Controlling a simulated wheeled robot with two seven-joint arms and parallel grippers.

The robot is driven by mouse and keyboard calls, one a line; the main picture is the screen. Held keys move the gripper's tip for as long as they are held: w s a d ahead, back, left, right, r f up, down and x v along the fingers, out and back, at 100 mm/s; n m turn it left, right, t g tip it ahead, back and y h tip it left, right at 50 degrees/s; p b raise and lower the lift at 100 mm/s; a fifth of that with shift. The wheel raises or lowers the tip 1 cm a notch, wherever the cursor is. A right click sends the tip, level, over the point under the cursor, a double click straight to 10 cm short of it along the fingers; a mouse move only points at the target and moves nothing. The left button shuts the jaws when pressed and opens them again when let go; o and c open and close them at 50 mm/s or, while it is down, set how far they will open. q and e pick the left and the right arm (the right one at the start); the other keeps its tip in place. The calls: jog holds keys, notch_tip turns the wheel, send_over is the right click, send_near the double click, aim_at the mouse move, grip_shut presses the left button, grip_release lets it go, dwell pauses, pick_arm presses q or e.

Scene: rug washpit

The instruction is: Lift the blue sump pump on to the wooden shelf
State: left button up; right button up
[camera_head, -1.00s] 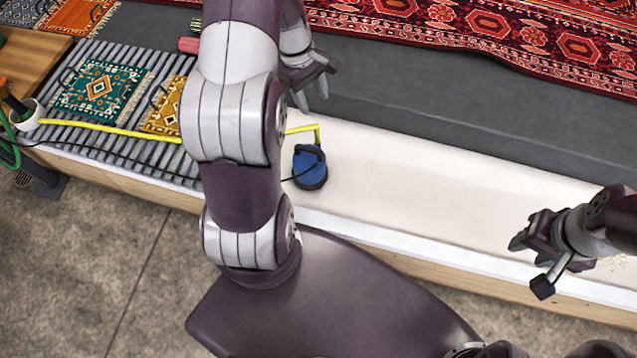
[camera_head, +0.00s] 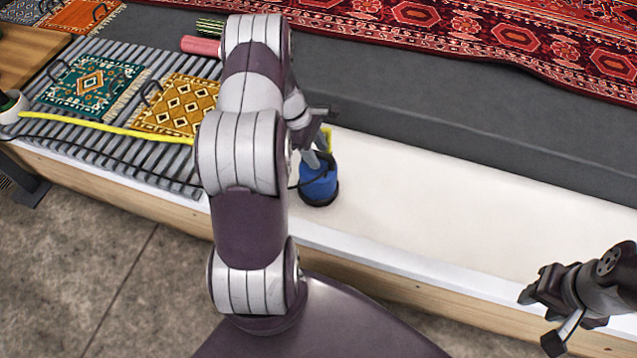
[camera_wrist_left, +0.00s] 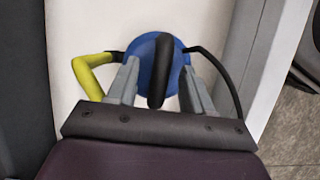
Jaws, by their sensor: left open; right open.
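The blue sump pump (camera_head: 319,189) stands on the white pit floor, with a black handle on top, a yellow hose and a black cable. The left wrist view also shows the pump (camera_wrist_left: 145,62) from above. My left gripper (camera_head: 317,158) is open at the top of the pump. In the left wrist view its fingers (camera_wrist_left: 160,78) stand either side of the black handle, apart from it. My right gripper (camera_head: 535,290) is open and empty at the lower right. A wooden surface (camera_head: 28,45), probably the shelf, shows at the far left, partly cut off.
A grey slatted rack (camera_head: 120,148) with small rugs lies left of my left arm. A yellow hose (camera_head: 95,124) and black cable cross it. A white edge (camera_head: 400,265) runs along the pit front. A large red rug (camera_head: 480,30) lies behind. The white floor right of the pump is clear.

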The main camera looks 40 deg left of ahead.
pick_arm(q)
jog(key=shift+x, duration=0.9)
jog(key=shift+r, duration=0.2)
grip_shut()
jog(key=shift+a, duration=0.1)
dwell(0.3)
